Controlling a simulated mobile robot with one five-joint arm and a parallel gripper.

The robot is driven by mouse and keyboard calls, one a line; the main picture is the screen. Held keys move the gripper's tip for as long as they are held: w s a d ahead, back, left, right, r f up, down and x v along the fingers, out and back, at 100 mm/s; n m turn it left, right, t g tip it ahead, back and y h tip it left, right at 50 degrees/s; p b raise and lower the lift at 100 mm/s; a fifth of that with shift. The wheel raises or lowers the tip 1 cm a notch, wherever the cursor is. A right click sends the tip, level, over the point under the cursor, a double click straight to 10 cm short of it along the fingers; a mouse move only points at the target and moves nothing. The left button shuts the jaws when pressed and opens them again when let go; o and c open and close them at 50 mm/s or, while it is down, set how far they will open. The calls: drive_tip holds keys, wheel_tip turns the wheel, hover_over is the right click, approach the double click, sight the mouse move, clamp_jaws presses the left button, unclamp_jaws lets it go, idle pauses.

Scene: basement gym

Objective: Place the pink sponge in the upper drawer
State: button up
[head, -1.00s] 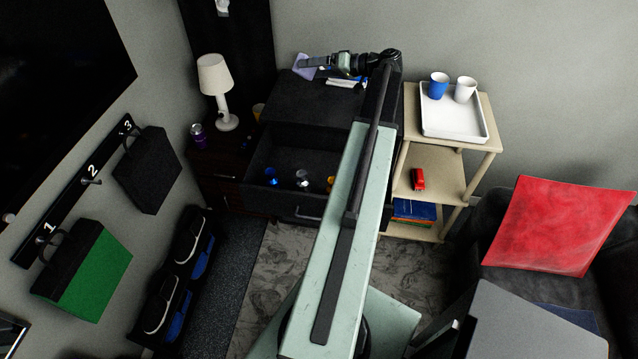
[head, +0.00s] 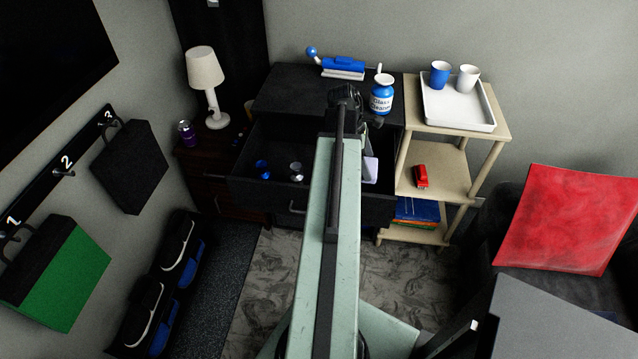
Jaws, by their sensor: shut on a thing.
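The pink sponge (head: 370,170), pale lavender-pink here, shows just right of my arm. My gripper (head: 368,154), partly hidden behind my arm, is shut on it and points down. The sponge is over or inside the right part of the open upper drawer (head: 250,190) of the black cabinet; whether it touches the drawer floor I cannot tell. The left part of the drawer holds a blue item (head: 263,169) and a greyish item (head: 296,170). My arm hides the drawer's middle.
On the cabinet top (head: 285,95) are a blue-and-white brush-like item (head: 343,68) and a glass cleaner bottle (head: 382,95). A shelf (head: 408,110) at right bears a white tray (head: 460,118) with two cups. A lamp (head: 205,75) stands at left.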

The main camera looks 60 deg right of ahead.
drive_tip(key=shift+s+f, duration=0.1)
drive_tip(key=shift+s, duration=0.05)
wheel_tip(320, 180, down, 10)
drive_tip(key=b, duration=1)
drive_tip(key=shift+f, duration=0.15)
drive_tip(key=shift+c, duration=0.7)
drive_tip(key=shift+r, duration=0.3)
drive_tip(key=shift+c, duration=0.9)
drive_tip(key=o, duration=1.6)
